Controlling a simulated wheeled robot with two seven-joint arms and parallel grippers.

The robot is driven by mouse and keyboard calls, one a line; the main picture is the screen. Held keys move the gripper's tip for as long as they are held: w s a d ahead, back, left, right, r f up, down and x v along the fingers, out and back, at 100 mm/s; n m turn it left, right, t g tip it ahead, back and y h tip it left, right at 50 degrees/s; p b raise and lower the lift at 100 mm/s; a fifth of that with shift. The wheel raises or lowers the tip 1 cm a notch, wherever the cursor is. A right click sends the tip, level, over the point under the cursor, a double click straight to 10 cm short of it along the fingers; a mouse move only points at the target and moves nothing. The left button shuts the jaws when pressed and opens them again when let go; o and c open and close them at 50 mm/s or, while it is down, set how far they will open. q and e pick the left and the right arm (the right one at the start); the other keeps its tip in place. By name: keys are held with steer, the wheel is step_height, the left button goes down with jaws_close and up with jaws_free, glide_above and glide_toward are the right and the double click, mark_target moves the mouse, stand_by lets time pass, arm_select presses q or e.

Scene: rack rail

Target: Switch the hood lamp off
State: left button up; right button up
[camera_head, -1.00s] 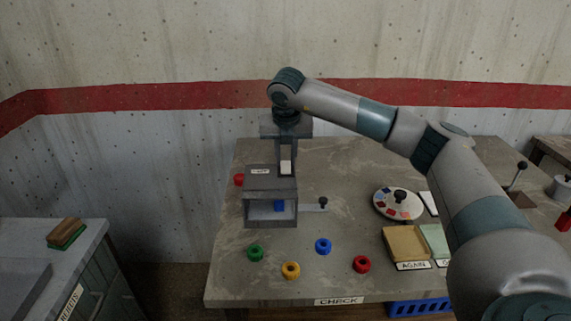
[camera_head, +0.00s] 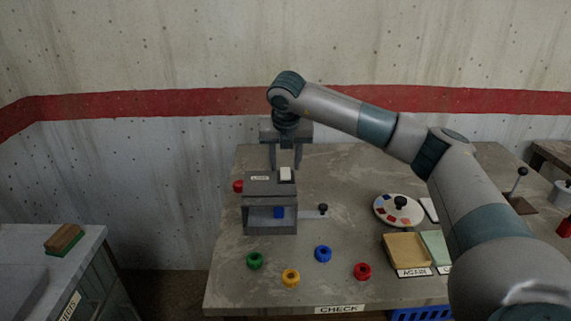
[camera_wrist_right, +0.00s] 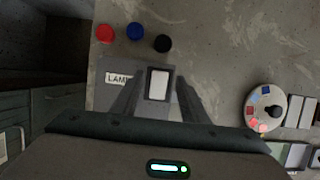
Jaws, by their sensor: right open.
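The hood (camera_head: 257,188) is a small grey box on the table with an open front and a label reading LAMP (camera_wrist_right: 116,78) on top. A pale rocker switch (camera_head: 286,174) sits on its top at the right; it also shows in the right wrist view (camera_wrist_right: 158,85). My right gripper (camera_head: 285,164) is open, pointing down over the switch. In the right wrist view its fingers (camera_wrist_right: 159,82) stand on either side of the switch, with nothing held. Whether they touch the hood is unclear. I cannot tell whether the lamp is lit. My left gripper is out of view.
Green, yellow, blue and red rings lie in front. A round dial plate (camera_head: 399,210) and trays (camera_head: 407,250) stand right.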

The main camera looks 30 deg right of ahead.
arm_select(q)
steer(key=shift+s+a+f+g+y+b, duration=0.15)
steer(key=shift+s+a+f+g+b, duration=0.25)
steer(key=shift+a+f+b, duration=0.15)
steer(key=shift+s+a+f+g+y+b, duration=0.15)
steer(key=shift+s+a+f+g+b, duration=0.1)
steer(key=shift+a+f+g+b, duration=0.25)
arm_select(e)
steer(key=v, duration=1.6)
steer(key=shift+r, duration=0.3)
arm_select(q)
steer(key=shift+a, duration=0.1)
